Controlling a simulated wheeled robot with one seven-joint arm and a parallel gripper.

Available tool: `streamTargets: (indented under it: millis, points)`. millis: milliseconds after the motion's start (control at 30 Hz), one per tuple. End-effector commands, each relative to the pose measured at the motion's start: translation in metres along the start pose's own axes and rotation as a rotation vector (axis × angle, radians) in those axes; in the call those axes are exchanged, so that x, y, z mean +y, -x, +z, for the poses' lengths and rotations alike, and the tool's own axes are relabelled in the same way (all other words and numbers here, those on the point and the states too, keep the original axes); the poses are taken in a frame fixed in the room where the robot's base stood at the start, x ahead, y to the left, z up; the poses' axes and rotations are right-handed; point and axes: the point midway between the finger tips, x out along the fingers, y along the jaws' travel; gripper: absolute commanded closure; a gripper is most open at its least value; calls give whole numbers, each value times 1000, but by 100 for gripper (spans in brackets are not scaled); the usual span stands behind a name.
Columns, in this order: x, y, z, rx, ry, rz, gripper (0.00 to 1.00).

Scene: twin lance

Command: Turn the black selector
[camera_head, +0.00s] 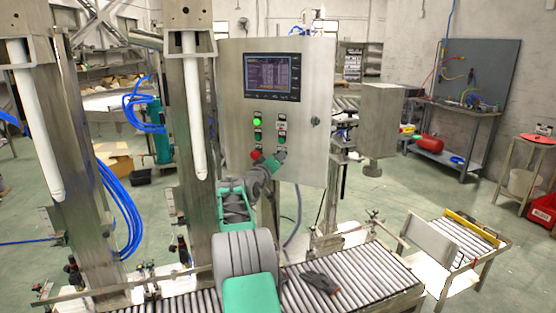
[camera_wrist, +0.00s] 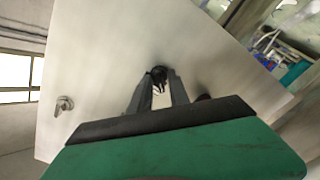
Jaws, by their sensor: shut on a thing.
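The steel control panel (camera_head: 230,140) carries a screen, several small buttons and switches. My gripper (camera_head: 280,155) reaches up to the lower right of its button group. In the wrist view the black selector (camera_wrist: 158,72) sticks out of the bare panel face (camera_wrist: 110,60). My gripper (camera_wrist: 160,88) has its two dark fingers closed on either side of the selector, near its tip. In the head view the gripper hides the selector, and its exact angle is hard to read.
A red button (camera_head: 256,155) sits close left of my gripper, and a lit green button (camera_head: 257,121) is above it. A panel latch (camera_wrist: 64,104) stands out in the wrist view. A roller conveyor (camera_head: 350,280) with a dark object (camera_head: 320,283) lies below.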

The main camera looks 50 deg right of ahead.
Motion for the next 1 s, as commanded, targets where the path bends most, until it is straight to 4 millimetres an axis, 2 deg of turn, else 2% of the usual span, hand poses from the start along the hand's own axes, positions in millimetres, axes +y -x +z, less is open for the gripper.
streamTargets:
  millis: [333,367,467,767,867,1000]
  points:
    - [0,0,4,-6,5,0,100]
    - [0,0,4,-6,5,0,77]
    - [0,0,3,-5,4,0,70]
    - [-1,4,0,0,2,-1,70]
    - [-2,17,0,1,1,-3,70]
    - [-2,44,1,1,1,-2,70]
